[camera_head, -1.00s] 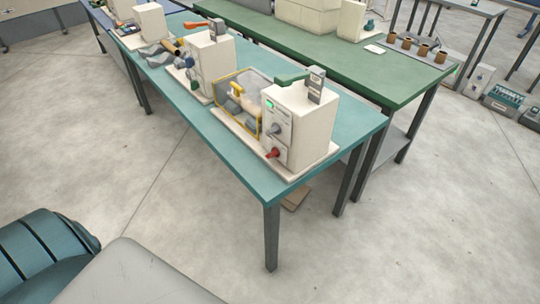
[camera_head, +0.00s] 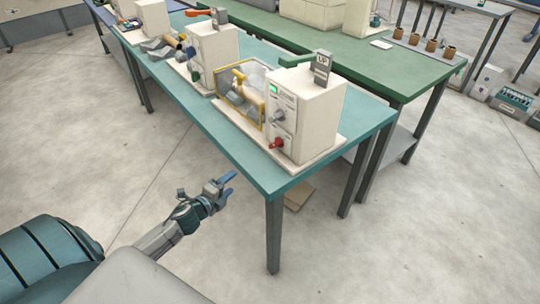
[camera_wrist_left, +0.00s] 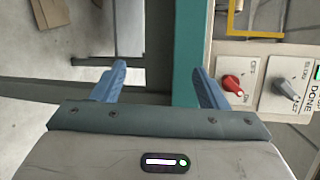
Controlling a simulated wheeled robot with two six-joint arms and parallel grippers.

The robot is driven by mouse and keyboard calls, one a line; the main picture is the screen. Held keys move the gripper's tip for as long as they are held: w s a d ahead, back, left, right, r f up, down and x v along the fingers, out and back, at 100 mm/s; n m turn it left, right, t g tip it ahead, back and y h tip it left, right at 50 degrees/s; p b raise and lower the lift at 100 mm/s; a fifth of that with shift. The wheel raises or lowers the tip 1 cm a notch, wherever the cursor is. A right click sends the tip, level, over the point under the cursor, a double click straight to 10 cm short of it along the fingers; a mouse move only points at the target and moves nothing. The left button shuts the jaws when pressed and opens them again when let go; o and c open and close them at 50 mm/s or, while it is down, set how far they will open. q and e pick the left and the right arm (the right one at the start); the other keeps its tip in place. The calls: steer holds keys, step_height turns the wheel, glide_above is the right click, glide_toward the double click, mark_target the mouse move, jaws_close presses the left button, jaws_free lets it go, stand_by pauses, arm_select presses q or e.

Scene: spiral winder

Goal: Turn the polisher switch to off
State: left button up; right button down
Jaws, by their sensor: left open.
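The cream machine (camera_head: 310,115) stands on the near end of the teal table, with a yellow-framed guard on its left side. Its front panel carries a red switch (camera_head: 277,143), a grey knob above it and a small green display. The red switch also shows in the left wrist view (camera_wrist_left: 233,85), beside small lettering too fine to read surely. My left gripper (camera_head: 226,184) is open and empty, in front of and below the table's front edge. It is apart from the switch; in the left wrist view (camera_wrist_left: 162,86) the switch lies just beyond the right finger. My right gripper is not in view.
The teal table (camera_head: 235,150) has a near edge and corner close to my left gripper. More cream machines (camera_head: 213,50) stand farther left on it. A green table (camera_head: 390,65) stands behind. The floor in front is clear.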

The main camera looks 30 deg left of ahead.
mark_target(272, 147)
arm_select(q)
steer(key=w+d+r+m+t+h+b, duration=0.15)
steer(key=d+r+m+h, duration=0.3)
steer(key=r+m, duration=0.5)
steer(key=shift+m+g+h, duration=0.35)
steer(key=shift+m+h, duration=0.1)
steer(key=shift+h, duration=0.4)
steer(key=p+x, duration=0.2)
steer(key=x, duration=0.1)
steer(key=r+p+x, duration=0.1)
steer(key=p+x, duration=0.1)
steer(key=x, duration=0.2)
steer(key=r+p+x, duration=0.1)
steer(key=p+x, duration=0.1)
steer(key=x, duration=0.1)
steer(key=shift+w+d, duration=0.3)
steer(key=shift+w, duration=0.3)
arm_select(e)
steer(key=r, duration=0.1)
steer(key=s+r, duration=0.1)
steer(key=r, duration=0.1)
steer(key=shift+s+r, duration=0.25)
arm_select(q)
steer(key=c, duration=1)
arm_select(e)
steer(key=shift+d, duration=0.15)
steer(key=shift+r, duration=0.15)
